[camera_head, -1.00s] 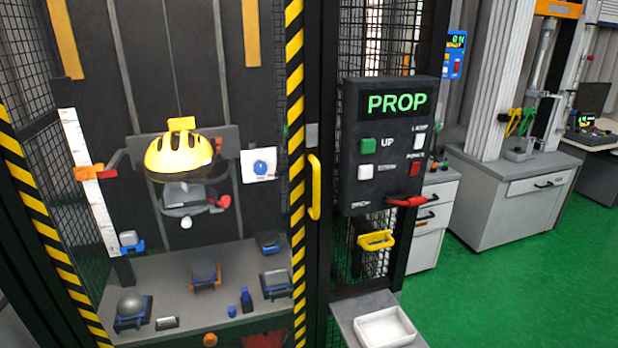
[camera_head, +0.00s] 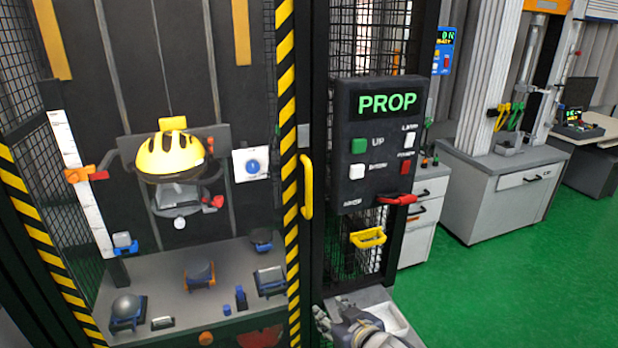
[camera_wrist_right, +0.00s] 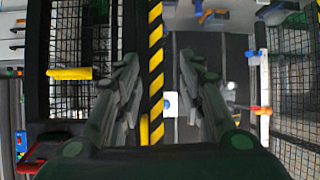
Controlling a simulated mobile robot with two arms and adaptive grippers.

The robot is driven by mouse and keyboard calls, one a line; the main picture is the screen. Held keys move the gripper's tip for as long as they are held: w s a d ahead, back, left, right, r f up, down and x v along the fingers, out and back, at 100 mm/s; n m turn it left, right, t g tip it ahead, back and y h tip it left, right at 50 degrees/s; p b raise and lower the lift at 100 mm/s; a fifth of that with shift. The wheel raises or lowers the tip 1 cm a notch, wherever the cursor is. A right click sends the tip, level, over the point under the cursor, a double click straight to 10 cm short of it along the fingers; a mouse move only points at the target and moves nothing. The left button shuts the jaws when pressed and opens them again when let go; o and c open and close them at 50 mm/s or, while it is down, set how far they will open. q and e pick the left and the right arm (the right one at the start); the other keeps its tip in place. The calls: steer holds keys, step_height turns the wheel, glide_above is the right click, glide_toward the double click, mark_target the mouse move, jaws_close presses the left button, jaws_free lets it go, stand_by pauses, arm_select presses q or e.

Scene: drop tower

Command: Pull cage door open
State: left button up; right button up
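The cage door (camera_head: 287,130) has a yellow-and-black striped edge and looks closed against the dark post beside it. Its yellow vertical handle (camera_head: 306,187) is at the door's right edge. In the right wrist view, which is upside down, the striped edge (camera_wrist_right: 156,60) runs between my fingers. A small yellow piece beside it (camera_wrist_right: 144,130) seems to be the handle, mostly hidden. My right gripper (camera_head: 326,318) is at the bottom of the head view, below the handle and apart from it. Its two fingers (camera_wrist_right: 158,65) are spread and empty. My left gripper is not in view.
A control panel (camera_head: 378,145) reading PROP, with a red lever (camera_head: 398,199), hangs right of the handle. A yellow bracket (camera_head: 368,238) sticks out below it. A white tray (camera_head: 398,322) is beside my right gripper. Green floor (camera_head: 500,290) is open at right.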

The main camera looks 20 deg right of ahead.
steer(key=w+d+r+t+y, duration=0.1)
steer(key=w+d+r+t, duration=0.15)
steer(key=w+r, duration=0.6)
steer(key=n+t+y, duration=0.1)
steer(key=t+y, duration=0.1)
steer(key=t, duration=0.1)
glide_toward(311, 179)
steer(key=p+x, duration=0.2)
steer(key=x, duration=0.7)
steer(key=shift+w, duration=0.25)
steer(key=shift+w+a, duration=0.25)
steer(key=shift+w, duration=0.45)
jaws_close()
